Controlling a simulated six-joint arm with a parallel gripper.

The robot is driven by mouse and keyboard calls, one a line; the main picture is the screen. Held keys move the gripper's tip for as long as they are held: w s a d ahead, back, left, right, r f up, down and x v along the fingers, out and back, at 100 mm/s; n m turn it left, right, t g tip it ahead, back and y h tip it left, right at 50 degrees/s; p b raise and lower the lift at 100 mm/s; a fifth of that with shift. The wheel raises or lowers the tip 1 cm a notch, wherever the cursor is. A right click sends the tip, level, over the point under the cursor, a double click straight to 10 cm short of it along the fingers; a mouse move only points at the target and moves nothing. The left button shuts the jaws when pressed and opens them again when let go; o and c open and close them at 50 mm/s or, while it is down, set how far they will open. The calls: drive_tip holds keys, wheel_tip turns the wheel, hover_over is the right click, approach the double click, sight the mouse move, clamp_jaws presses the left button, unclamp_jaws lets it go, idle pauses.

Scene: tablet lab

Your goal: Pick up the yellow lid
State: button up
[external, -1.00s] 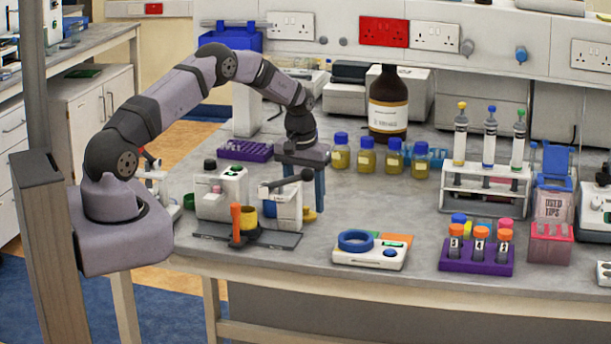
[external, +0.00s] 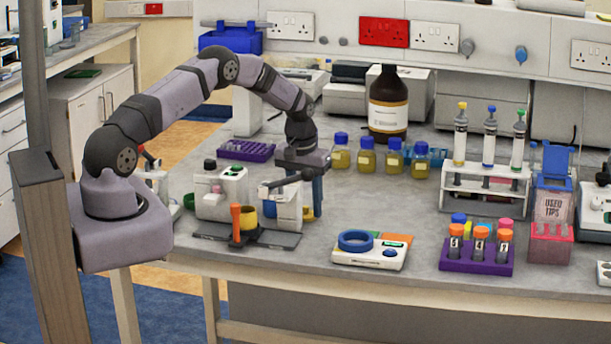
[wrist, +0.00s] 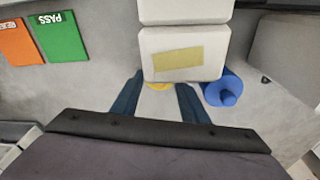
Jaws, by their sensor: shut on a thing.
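The yellow lid (wrist: 158,86) shows as a small yellow sliver between my fingertips in the wrist view, right against the white device (wrist: 185,45). Most of it is hidden by the device. My gripper (wrist: 157,84) is down at the table behind that device, its two blue fingers shut on the lid from either side. In the external view my gripper (external: 316,208) is low behind the white device (external: 282,212), which hides part of it.
A blue cylinder (wrist: 222,90) stands close to the right finger in the wrist view. A green PASS card (wrist: 60,38) and an orange card (wrist: 18,42) lie to the left. Bottles with blue caps (external: 367,155) stand behind my gripper; bare table lies to its right.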

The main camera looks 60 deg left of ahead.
wheel_tip(320, 180, up, 9)
drive_tip(key=b, duration=0.4)
drive_tip(key=shift+f, duration=0.15)
drive_tip(key=shift+r, duration=0.9)
wheel_tip(320, 180, up, 8)
drive_tip(key=p, duration=0.2)
hover_over(306, 207)
drive_tip(key=a, duration=0.2)
drive_tip(key=s+r+p, duration=0.2)
drive_tip(key=s+r, duration=0.1)
drive_tip(key=s, duration=0.1)
drive_tip(key=s+d+f+n+g, duration=0.1)
drive_tip(key=s+d+f+n, duration=0.1)
drive_tip(key=s+n, duration=0.4)
drive_tip(key=s+d+f+n+g, duration=0.1)
drive_tip(key=s+f+n, duration=0.4)
drive_tip(key=n, duration=0.7)
drive_tip(key=shift+s+d, duration=0.45)
drive_tip(key=shift+s, duration=0.35)
drive_tip(key=shift+f, duration=0.1)
